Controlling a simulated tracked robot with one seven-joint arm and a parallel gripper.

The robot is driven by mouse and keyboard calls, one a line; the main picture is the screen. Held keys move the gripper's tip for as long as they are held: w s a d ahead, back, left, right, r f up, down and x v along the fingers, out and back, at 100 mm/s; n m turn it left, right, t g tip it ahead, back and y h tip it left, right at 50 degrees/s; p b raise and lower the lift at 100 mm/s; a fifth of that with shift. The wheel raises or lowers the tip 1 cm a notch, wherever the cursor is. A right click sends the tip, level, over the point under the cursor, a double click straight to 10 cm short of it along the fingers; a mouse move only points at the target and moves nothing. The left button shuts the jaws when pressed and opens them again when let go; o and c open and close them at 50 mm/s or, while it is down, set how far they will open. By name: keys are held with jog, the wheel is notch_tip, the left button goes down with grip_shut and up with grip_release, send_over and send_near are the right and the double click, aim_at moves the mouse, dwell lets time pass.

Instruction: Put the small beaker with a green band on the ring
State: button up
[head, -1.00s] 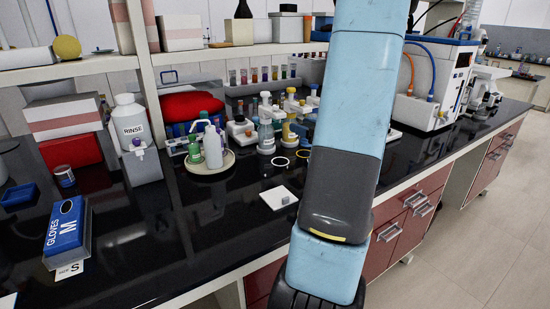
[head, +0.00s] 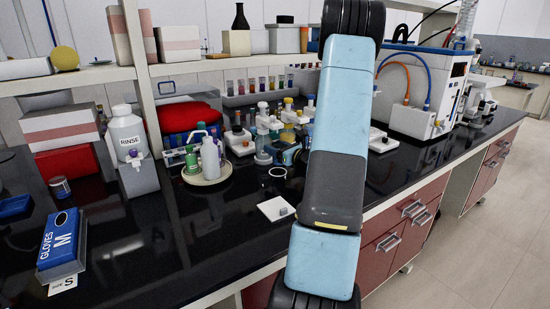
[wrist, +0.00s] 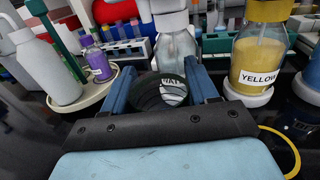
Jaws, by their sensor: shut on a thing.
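In the wrist view, my gripper (wrist: 165,92) is shut on a small, dark-looking, round glass beaker (wrist: 147,92) between its blue fingers. Its green band cannot be made out clearly. A label behind shows at the beaker. In the head view, part of my gripper (head: 290,155) shows beside the arm, in front of the bottles; the beaker is not clear there. A pale ring (head: 277,172) lies on the black bench, left of my arm. A yellow ring (wrist: 288,148) shows in the wrist view at lower right, partly hidden by my gripper.
A yellow-labelled bottle (wrist: 260,62) stands to the right of the fingers. A clear bottle (wrist: 174,48) is just behind. A round tray (head: 225,171) with bottles is on the left. A white tile (head: 272,210) with a small grey block lies nearer the bench front.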

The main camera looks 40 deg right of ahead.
jog(key=shift+w+f, duration=0.45)
jog(key=shift+f, duration=1.65)
jog(key=o, duration=1.1)
